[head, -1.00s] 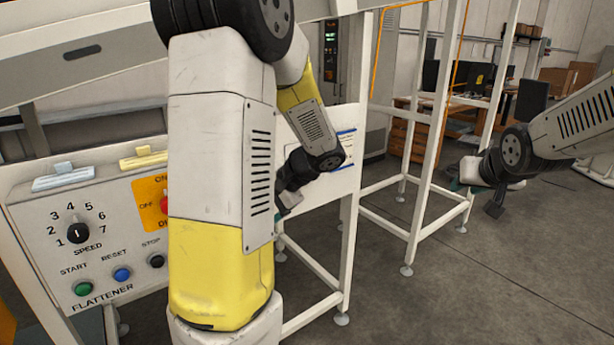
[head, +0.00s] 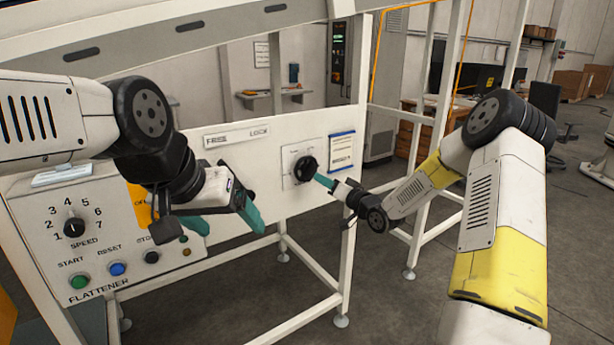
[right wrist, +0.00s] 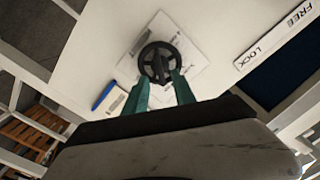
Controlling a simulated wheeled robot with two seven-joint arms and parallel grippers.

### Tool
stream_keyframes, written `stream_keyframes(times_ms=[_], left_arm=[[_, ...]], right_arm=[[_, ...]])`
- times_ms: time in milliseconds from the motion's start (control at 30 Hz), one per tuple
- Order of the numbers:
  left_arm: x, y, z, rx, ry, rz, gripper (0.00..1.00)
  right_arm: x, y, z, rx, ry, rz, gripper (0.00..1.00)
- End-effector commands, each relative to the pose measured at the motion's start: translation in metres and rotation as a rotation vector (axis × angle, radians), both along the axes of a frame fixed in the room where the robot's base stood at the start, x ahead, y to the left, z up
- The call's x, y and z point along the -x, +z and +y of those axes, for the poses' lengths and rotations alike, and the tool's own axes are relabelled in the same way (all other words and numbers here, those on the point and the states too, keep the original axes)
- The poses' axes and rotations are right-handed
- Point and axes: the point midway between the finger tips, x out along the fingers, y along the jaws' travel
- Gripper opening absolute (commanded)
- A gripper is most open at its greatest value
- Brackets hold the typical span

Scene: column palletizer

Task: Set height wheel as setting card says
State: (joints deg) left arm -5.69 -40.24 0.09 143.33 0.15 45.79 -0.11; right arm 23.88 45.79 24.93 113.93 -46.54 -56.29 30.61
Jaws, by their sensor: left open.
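The black height wheel (head: 305,168) sits on a white plate on the machine's panel. In the right wrist view the wheel (right wrist: 160,62) shows its rim and a central bar. My right gripper (head: 322,180) is at the wheel. Its two green fingers (right wrist: 160,78) are apart, with their tips at the wheel's near side; contact cannot be told. The setting card (head: 342,152), blue-edged, is right of the wheel, its writing too small to read. It also shows in the right wrist view (right wrist: 112,98). My left gripper (head: 250,207) is open and empty, before the panel left of the wheel.
A FREE/LOCK strip (head: 236,136) is above and left of the wheel. The FLATTENER panel (head: 50,250) with a speed knob (head: 75,228) and buttons is at left. White frame posts (head: 350,225) stand around. Open floor (head: 400,310) lies at front right.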

Motion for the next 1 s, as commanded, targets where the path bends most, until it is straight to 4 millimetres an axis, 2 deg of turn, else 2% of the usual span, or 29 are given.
stream_keyframes(times_ms=[300, 500, 733, 900, 1000], left_arm=[[0.0, 0.0, 0.0, 0.0, 0.001, 0.001, 0.82], [0.0, 0.0, 0.0, -0.001, 0.001, 0.002, 0.82], [0.0, 0.0, 0.001, -0.001, 0.001, 0.002, 0.82], [0.0, 0.0, 0.001, -0.001, 0.001, 0.002, 0.82], [0.0, 0.0, 0.001, -0.001, 0.001, 0.002, 0.82]], right_arm=[[-0.04, 0.0, 0.03, 0.002, 0.0, -0.001, 0.32], [-0.05, 0.0, 0.036, 0.003, -0.001, 0.002, 0.32], [-0.05, 0.0, 0.036, 0.003, -0.001, 0.002, 0.32], [-0.05, 0.0, 0.036, 0.003, -0.001, 0.002, 0.0], [-0.05, 0.0, 0.036, 0.003, -0.001, 0.002, 0.0]])
